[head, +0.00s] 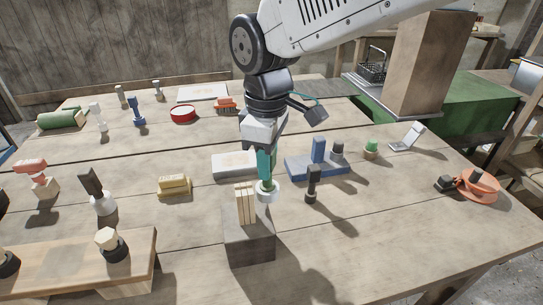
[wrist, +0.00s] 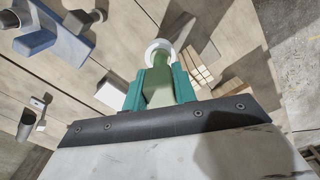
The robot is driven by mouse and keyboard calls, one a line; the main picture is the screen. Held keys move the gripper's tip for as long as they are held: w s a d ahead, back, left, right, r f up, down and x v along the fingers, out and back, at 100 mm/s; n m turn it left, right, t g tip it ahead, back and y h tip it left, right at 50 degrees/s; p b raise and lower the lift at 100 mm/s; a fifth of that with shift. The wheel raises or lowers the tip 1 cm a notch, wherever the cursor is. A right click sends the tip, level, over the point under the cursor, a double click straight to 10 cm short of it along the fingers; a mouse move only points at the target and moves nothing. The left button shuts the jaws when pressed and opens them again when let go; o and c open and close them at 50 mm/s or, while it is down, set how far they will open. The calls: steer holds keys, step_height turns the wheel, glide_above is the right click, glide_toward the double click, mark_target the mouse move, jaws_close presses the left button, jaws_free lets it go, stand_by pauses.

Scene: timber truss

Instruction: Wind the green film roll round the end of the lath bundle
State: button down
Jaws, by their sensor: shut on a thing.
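My gripper (head: 266,164) has teal fingers and is shut on the green film roll, pointing down over the middle of the table. The film roll has a green grip and a wider pale white end (head: 268,191) below the fingers. In the wrist view the green grip (wrist: 159,92) shows between the fingers. The lath bundle (head: 244,205), several pale laths side by side, stands upright in a dark grey block (head: 250,245). The white end is just right of the bundle's upper part. It also shows beside the bundle (wrist: 196,72) in the wrist view. I cannot tell whether they touch.
A blue tray (head: 318,170) with upright pieces and a black-topped piece (head: 313,183) stand close on the right. A white box (head: 233,164) lies behind the gripper. Yellow blocks (head: 174,185) sit on the left. The front right of the table is clear.

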steer(key=shift+s+a, duration=0.3)
steer(key=shift+a, duration=0.05)
stand_by(0.8)
steer(key=shift+d, duration=0.1)
steer(key=shift+w+d, duration=0.85)
steer(key=shift+w, duration=0.1)
